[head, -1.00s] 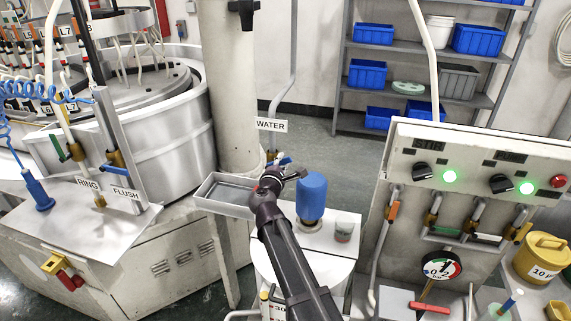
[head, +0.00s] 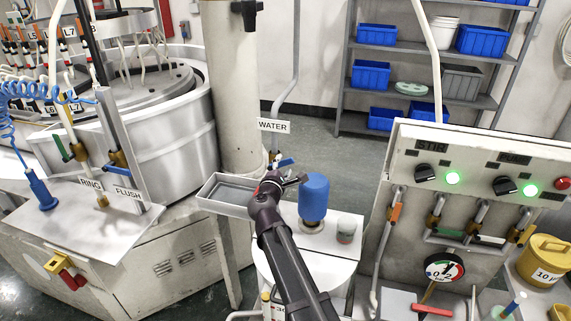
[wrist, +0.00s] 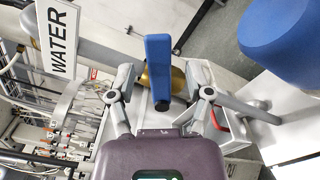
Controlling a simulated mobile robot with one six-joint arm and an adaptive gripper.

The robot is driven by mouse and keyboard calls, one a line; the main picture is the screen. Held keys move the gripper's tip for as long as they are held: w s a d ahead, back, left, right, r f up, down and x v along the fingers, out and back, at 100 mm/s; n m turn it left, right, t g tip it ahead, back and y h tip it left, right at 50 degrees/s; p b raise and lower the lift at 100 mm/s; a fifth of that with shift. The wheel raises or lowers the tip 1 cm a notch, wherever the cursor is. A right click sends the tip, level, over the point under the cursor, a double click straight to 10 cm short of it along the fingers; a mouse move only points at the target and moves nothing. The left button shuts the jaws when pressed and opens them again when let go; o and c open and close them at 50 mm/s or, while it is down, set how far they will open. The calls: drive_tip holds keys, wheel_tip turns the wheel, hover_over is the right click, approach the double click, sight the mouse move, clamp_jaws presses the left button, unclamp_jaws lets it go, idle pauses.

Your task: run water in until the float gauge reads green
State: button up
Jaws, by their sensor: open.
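The water valve has a blue lever (head: 286,162) on a brass body, below the WATER sign (head: 273,125) beside the pale column. In the wrist view the blue lever (wrist: 158,70) stands between the spread fingers of my gripper (wrist: 165,88), with a gap visible on both sides. In the head view my gripper (head: 287,181) is just below the valve, next to the blue cylinder. A small cup-like piece (head: 346,231) with reddish and greenish tints sits on the white drum's lid. It may be the float gauge, but its reading is too small to tell.
The blue cylinder (head: 314,197) stands on the white drum (head: 333,252), close right of my gripper. A grey tray (head: 224,203) is at the left. A control panel (head: 476,190) with green lamps and a round bar gauge (head: 444,267) stands at the right.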

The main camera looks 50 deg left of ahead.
drive_tip(key=v, duration=1)
idle(7.0)
